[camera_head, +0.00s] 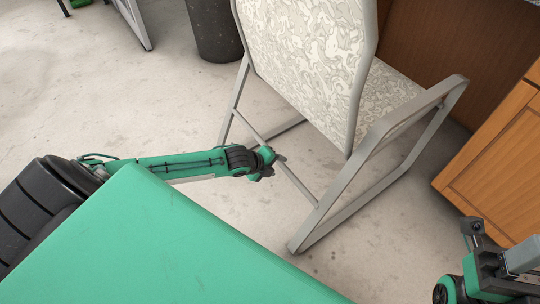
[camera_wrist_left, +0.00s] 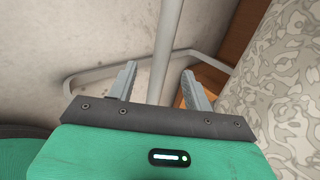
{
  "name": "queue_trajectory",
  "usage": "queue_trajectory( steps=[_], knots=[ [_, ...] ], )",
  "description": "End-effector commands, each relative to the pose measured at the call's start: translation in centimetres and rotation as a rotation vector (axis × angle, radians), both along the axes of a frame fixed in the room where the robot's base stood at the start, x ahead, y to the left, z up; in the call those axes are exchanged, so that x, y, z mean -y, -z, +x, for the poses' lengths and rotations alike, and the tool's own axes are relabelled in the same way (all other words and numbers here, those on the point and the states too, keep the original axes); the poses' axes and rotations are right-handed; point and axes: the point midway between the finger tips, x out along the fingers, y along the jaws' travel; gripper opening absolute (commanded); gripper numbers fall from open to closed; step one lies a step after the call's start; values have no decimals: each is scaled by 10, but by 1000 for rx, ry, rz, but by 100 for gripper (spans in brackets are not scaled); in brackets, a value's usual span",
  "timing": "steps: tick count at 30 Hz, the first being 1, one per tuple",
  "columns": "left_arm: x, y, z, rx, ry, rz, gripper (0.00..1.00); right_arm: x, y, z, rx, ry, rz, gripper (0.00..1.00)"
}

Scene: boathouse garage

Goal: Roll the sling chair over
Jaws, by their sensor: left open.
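The sling chair (camera_head: 305,50) stands upright with its patterned back toward me and a grey metal frame. Its rear lower crossbar (camera_head: 290,184) runs between the two side frames. The patterned fabric (camera_wrist_left: 285,75) is at the right there. Whether the fingers touch the bar cannot be told. Part of my right gripper (camera_head: 472,228) shows at the lower right, away from the chair.
A wooden cabinet (camera_head: 505,165) stands close at the chair's right, with a brown panel (camera_head: 445,45) behind it. A dark bin (camera_head: 214,30) stands at the back, left of the chair. The concrete floor (camera_head: 150,100) at the left is mostly clear.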

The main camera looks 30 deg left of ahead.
Motion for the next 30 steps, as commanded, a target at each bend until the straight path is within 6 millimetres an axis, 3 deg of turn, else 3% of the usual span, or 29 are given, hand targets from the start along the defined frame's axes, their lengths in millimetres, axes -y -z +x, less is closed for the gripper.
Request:
queue_trajectory(
  steps=[1,6,16,28,30],
  knots=[
    [2,11,5,3,0,0,51,0,5,-2,27,0,4,49],
    [7,25,18,3,0,-1,51,1,0,-10,95,-2,11,49],
    [14,38,36,2,-1,0,51,-2,-8,-7,98,-13,10,49],
    [15,41,38,1,-1,0,51,-3,-8,-7,99,-15,11,49],
    [15,41,38,1,-1,0,39,-3,-8,-7,99,-15,11,49]
  ],
)
